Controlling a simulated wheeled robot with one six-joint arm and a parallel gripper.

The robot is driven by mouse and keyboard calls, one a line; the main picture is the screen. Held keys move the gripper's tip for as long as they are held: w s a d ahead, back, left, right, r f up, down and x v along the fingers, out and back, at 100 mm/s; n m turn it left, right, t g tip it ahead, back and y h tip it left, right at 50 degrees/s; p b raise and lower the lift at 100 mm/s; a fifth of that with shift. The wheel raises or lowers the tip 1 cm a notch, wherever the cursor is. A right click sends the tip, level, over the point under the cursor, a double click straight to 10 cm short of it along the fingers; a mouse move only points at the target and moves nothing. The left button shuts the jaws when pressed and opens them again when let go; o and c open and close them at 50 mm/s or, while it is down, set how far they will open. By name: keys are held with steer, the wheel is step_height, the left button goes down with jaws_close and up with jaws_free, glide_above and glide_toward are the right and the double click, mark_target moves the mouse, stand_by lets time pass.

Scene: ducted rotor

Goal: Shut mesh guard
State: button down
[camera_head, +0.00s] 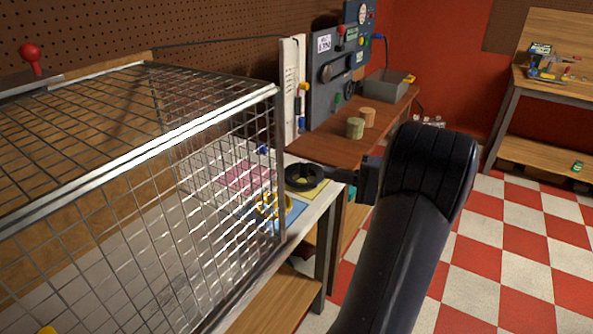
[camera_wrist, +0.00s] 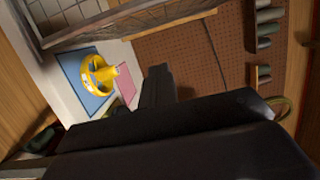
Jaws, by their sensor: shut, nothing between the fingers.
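The mesh guard (camera_head: 190,135) is a grey wire cage with a bright metal edge, filling the left of the head view over the bench. Its lower frame also shows at the top of the wrist view (camera_wrist: 130,28). I cannot tell how far its front is from shut. A yellow ring-shaped rotor part (camera_head: 270,206) lies on a blue mat behind the mesh; it also shows in the wrist view (camera_wrist: 97,75). My gripper (camera_head: 348,177) is shut and empty, right of the guard's near right corner and apart from it. Its dark fingers (camera_wrist: 157,85) point towards the pegboard.
A black ring (camera_head: 303,177) lies on a yellow mat at the bench's right end, beside my gripper. A red-knobbed lever (camera_head: 31,55) stands at far left. A control panel (camera_head: 340,70) and two small cylinders stand behind. Open checkered floor (camera_head: 500,260) lies right.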

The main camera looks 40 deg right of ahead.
steer(key=w+a+p, duration=0.3)
steer(key=w+a, duration=0.3)
steer(key=a, duration=0.3)
steer(key=shift+w+a, duration=0.2)
steer(key=shift+w, duration=0.15)
steer(key=shift+a, duration=0.1)
